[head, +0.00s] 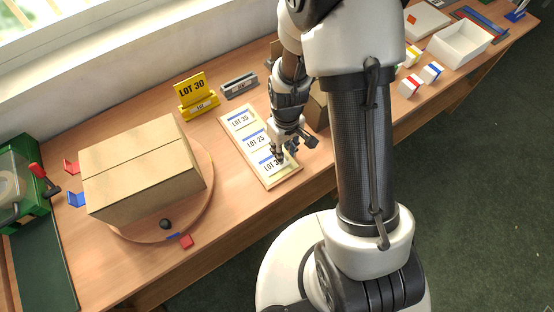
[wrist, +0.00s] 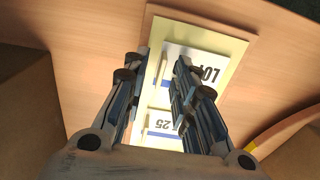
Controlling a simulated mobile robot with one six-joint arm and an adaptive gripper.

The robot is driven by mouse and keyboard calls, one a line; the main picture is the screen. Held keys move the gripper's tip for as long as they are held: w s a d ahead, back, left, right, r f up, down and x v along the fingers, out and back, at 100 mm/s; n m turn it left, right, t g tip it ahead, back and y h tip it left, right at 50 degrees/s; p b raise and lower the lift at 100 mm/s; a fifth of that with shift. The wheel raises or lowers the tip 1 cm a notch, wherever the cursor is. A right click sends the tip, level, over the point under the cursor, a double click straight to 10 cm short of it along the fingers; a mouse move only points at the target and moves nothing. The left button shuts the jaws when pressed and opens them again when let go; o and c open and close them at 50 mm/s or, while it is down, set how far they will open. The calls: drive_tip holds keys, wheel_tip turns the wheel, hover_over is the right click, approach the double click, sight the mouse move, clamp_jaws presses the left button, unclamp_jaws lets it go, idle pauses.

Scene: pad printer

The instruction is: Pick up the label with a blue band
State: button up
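A pale label tray (head: 285,183) lies on the bench with white labels in a row, each with a blue band. They read LOT 35 (head: 239,121), LOT 25 (head: 256,142) and, at the near end, a partly hidden "LOT 3…" label (head: 268,163). My gripper (head: 285,156) is over the near-end label. In the wrist view my gripper (wrist: 162,56) is open, its fingers apart with nothing held between them. The near-end label (wrist: 206,73) shows between and beyond the fingers, partly covered by the right one. The "25" label (wrist: 163,125) shows closer in.
A yellow LOT 30 sign (head: 191,88) and a grey holder (head: 240,86) stand behind the tray. A cardboard box (head: 145,165) sits on a round wooden turntable (head: 207,190) at left. Small boxes and a white bin (head: 459,45) are at right.

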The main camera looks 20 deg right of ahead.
clamp_jaws()
drive_tip(key=shift+r, duration=0.1)
